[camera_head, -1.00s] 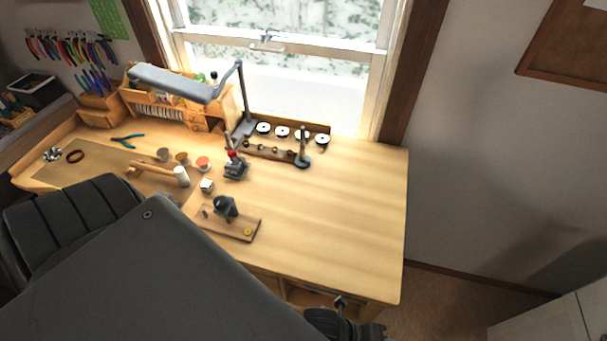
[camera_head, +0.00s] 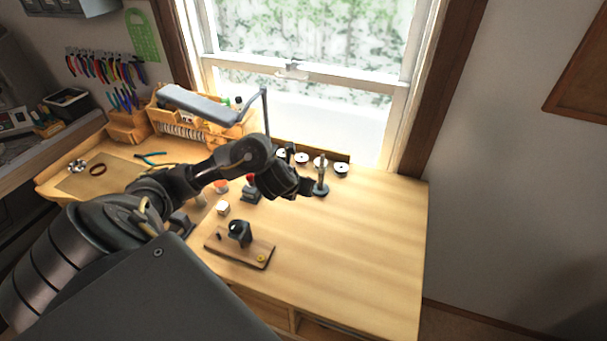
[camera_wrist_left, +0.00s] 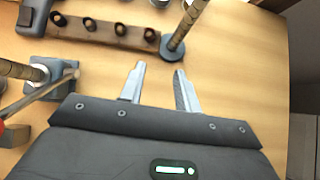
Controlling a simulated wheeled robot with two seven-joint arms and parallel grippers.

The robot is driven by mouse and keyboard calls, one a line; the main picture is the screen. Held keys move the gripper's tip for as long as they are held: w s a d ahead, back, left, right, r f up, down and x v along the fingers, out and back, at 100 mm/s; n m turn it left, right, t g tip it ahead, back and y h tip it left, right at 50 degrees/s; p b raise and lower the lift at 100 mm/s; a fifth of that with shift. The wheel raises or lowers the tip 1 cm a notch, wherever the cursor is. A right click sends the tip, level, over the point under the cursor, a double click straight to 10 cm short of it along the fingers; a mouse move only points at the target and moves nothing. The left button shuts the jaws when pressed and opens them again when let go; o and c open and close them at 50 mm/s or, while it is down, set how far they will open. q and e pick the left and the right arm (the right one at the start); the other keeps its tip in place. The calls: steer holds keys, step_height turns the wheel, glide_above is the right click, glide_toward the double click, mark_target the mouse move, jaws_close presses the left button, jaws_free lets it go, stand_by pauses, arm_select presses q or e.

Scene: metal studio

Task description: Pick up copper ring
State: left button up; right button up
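Several small brown, copper-coloured ring-like pieces (camera_wrist_left: 121,29) sit in a row on a wooden strip in the wrist view. I cannot tell which is the copper ring. A separate reddish-brown ring (camera_head: 98,169) lies on the far left of the bench in the head view. My left gripper (camera_wrist_left: 158,82) is open and empty, its two fingers apart over bare wood. They point toward the strip and the round dark base of an upright banded rod (camera_wrist_left: 185,27). In the head view my left gripper (camera_head: 306,187) is beside that rod (camera_head: 321,176), and my arm hides the strip. My right gripper is not in view.
A second banded rod on a grey stand (camera_wrist_left: 50,76) is at the wrist view's left. White-topped round pieces (camera_head: 302,159) line the bench's back edge. A lamp (camera_head: 205,102) overhangs the left. A wooden board with a dark clamp (camera_head: 240,246) sits in front. The bench's right side is clear.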

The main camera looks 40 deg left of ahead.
arm_select(q)
steer(key=shift+n+y, duration=0.3)
steer(key=shift+y, duration=0.1)
steer(key=w+a+f+b, duration=0.2)
steer(key=w+a+b, duration=0.1)
steer(key=shift+w+a+f, duration=0.2)
steer(key=shift+f, duration=0.1)
steer(key=shift+w+f, duration=0.15)
steer(key=shift+w, duration=0.2)
steer(key=shift+w+f+b, duration=0.15)
steer(key=shift+f+b, duration=0.1)
steer(key=shift+b, duration=0.2)
steer(key=b+x, duration=0.1)
steer(key=x, duration=0.2)
steer(key=shift+w+f, duration=0.25)
steer(key=shift+w, duration=0.05)
steer(key=shift+w+a+f, duration=0.2)
steer(key=shift+w+f, duration=0.05)
steer(key=shift+w, duration=0.1)
steer(key=shift+r, duration=0.1)
jaws_close()
